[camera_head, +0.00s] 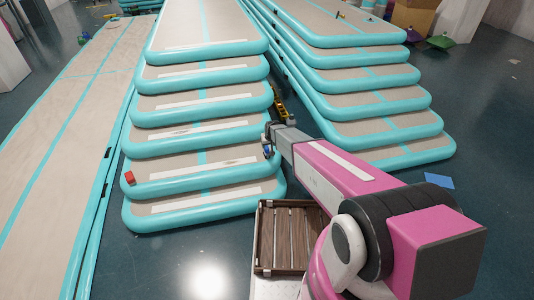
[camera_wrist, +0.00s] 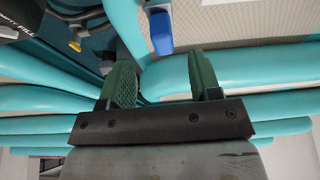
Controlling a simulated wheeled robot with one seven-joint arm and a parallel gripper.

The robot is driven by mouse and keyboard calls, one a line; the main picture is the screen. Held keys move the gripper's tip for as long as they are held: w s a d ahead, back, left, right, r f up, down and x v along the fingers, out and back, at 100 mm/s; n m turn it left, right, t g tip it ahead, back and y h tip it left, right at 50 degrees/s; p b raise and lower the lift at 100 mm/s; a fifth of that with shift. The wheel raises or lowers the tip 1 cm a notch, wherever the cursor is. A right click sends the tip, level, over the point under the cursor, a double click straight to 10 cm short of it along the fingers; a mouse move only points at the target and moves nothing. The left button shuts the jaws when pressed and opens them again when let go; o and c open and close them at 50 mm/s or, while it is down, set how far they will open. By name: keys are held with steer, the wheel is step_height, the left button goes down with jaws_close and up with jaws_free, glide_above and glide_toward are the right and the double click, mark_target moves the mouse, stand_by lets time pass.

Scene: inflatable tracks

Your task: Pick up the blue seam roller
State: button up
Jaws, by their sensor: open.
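The blue seam roller (camera_wrist: 160,32) shows at the top middle of the wrist view, with a blue body and a grey part at the picture's top edge. It lies at the edge of a beige and teal inflatable track. In the head view a small blue spot (camera_head: 267,152), probably the roller, shows by the right edge of the middle track stack. My gripper (camera_wrist: 162,78) has two green fingers spread apart with nothing between them. The roller is beyond the fingertips, apart from them. In the head view my gripper is small and its fingers are hard to make out.
Stacked inflatable tracks (camera_head: 200,190) form steps in the middle, with another stack (camera_head: 385,130) to the right. A red block (camera_head: 129,178) lies on a left corner. A slatted wooden crate (camera_head: 262,240) stands in front. A yellow item (camera_head: 280,106) is in the gap between stacks.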

mark_target(267, 147)
steer(key=shift+w+a+x, duration=0.1)
steer(key=shift+w+x, duration=0.05)
steer(key=shift+x, duration=1.6)
steer(key=shift+w+a+x, duration=0.15)
steer(key=shift+x, duration=1.65)
steer(key=shift+r, duration=0.2)
jaws_close()
